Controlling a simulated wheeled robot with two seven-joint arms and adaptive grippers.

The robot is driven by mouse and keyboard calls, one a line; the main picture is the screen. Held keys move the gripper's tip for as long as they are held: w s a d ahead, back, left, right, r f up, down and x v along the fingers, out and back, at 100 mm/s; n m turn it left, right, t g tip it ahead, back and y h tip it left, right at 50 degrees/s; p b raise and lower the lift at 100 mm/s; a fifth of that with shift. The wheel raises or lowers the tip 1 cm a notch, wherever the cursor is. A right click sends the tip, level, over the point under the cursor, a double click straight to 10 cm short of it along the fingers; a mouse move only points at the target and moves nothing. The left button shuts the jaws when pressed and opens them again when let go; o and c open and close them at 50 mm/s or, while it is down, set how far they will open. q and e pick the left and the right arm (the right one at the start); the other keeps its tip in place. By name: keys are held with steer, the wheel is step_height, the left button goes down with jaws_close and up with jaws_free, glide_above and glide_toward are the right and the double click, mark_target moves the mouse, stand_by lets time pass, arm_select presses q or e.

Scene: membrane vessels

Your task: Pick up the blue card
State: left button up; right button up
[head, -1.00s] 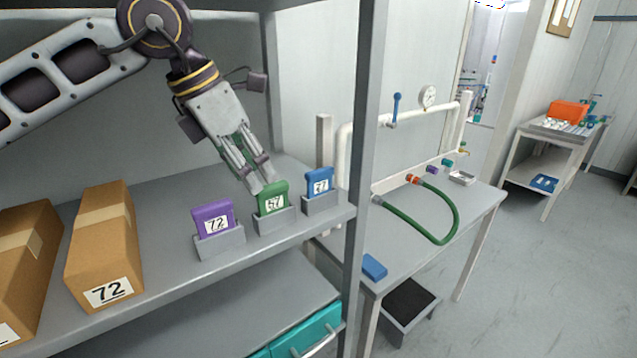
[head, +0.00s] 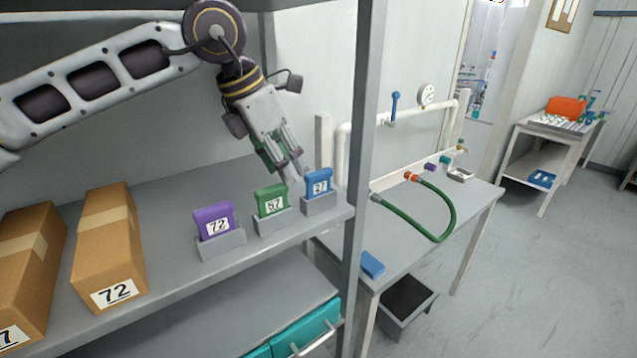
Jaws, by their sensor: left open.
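The blue card (head: 318,181) with a white number label stands upright in a grey holder (head: 320,205), at the right end of the shelf. My left gripper (head: 294,180) is open, its fingers pointing down just left of the blue card's upper part. I cannot tell whether they touch it. A dark green patch shows beside the fingers; I cannot tell what it is. The green card (head: 271,200), marked 57, and the purple card (head: 214,219), marked 72, stand in their own holders to the left. My right gripper is not in view.
Two cardboard boxes (head: 110,245) stand on the shelf's left. A grey shelf post (head: 362,150) rises just right of the blue card. Beyond it, a bench (head: 425,235) carries a green hose (head: 430,238) and a small blue block (head: 372,263).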

mark_target(318, 172)
arm_select(q)
steer(key=w+d, duration=0.1)
steer(key=w+d+p, duration=0.1)
steer(key=d, duration=0.1)
steer(key=shift+w+d, duration=0.2)
steer(key=shift+w+d+p, duration=0.35)
steer(key=shift+w+d, duration=0.1)
steer(key=shift+d, duration=0.2)
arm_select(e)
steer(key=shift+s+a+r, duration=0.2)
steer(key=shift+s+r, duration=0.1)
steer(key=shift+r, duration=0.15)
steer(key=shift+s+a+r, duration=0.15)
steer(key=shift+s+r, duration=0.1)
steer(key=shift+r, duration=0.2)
arm_select(q)
steer(key=shift+p+x, duration=0.4)
steer(key=shift+x, duration=1.45)
steer(key=shift+w+d+f, duration=0.15)
steer(key=shift+d+f, duration=0.05)
steer(key=shift+f, duration=0.45)
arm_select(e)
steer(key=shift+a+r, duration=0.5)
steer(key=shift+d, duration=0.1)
arm_select(q)
jaws_close()
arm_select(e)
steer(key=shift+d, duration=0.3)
